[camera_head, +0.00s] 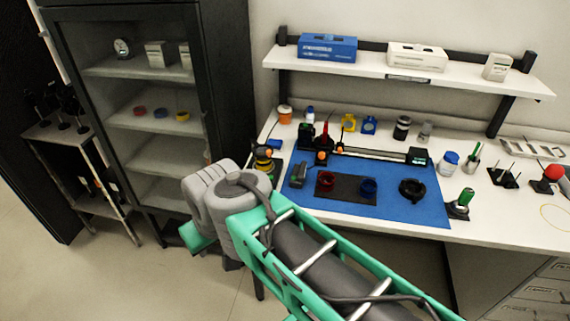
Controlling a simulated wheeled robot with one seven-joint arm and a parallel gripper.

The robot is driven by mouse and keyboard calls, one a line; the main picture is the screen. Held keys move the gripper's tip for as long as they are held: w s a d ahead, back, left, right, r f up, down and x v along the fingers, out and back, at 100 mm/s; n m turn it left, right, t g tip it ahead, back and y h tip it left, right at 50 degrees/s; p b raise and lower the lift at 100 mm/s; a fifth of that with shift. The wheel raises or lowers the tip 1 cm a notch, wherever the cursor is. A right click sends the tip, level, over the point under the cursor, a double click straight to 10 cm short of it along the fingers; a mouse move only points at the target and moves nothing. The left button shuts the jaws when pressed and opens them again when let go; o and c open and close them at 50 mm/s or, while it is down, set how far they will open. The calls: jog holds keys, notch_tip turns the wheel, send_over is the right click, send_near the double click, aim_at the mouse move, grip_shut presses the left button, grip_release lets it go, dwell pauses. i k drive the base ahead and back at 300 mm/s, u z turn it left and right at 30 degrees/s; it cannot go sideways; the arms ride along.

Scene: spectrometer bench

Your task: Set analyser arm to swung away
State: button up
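A black ring-shaped part (412,189) sits to the right. My teal and grey arm crosses the lower middle, left of and below the mat. My gripper does not show.
A wall shelf (460,79) with boxes hangs above the bench. Bottles and small tools line the bench's back and right side. A dark glass cabinet (150,198) and a small rack (70,134) stand to the left. The floor at lower left is clear.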

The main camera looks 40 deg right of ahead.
aim_at(259, 151)
jog(key=z, duration=0.05)
jog(key=k, duration=0.75)
jog(key=u, duration=0.8)
jog(key=i, duration=1.55)
jog(key=z, duration=0.4)
